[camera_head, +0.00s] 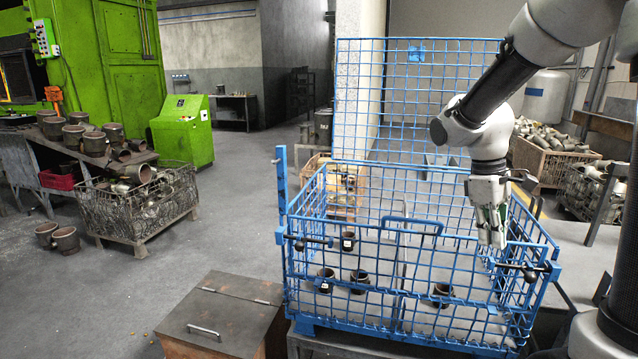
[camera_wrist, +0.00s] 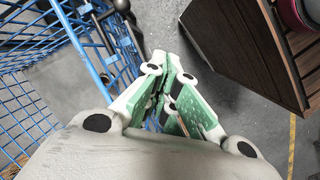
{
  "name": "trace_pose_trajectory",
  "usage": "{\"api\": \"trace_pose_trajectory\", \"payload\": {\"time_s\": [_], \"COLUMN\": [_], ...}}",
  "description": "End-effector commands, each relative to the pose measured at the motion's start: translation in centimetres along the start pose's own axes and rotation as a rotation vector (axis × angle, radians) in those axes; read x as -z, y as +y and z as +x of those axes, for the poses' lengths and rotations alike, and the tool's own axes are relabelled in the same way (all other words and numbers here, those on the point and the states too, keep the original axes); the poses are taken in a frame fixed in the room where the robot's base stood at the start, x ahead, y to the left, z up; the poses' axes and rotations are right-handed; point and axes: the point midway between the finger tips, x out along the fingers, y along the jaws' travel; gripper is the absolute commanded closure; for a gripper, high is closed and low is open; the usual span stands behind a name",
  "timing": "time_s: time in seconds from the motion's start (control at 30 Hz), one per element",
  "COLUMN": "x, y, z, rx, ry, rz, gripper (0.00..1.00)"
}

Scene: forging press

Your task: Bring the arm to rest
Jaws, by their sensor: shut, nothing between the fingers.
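My gripper (camera_head: 491,236) hangs fingers down over the right side of the blue wire cage (camera_head: 420,262) in the head view. In the wrist view my gripper (camera_wrist: 168,62) shows its white and green fingers closed together with nothing between them. My arm reaches in from the upper right and bends down at the elbow. Several dark cup-like parts stand in the cage, among them one part (camera_head: 442,290) at the right and another part (camera_head: 359,279) nearer the middle. The gripper is above them and apart from them.
The cage has a tall mesh back panel (camera_head: 420,90). A lidded box (camera_head: 222,312) stands at its left. A bin of metal parts (camera_head: 140,205) and a green console (camera_head: 183,130) stand farther left. Open floor (camera_head: 240,220) lies between. More bins (camera_head: 550,150) stand behind right.

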Motion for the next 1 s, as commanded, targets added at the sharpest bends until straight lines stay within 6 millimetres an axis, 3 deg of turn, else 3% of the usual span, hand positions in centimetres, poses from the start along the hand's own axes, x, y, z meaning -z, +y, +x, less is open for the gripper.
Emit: {"api": "trace_pose_trajectory", "payload": {"time_s": [0.3, 0.53, 0.7, 1.0], "x": [-7.2, -12.1, -13.7, -14.0], "y": [-5.9, -9.5, -10.1, -10.1], "z": [-2.8, -4.2, -5.5, -6.0], "rx": [0.047, 0.058, 0.031, 0.022], "ry": [0.226, 0.434, 0.532, 0.557], "rz": [0.454, 0.603, 0.619, 0.622], "gripper": [1.0, 1.0, 1.0, 1.0]}}
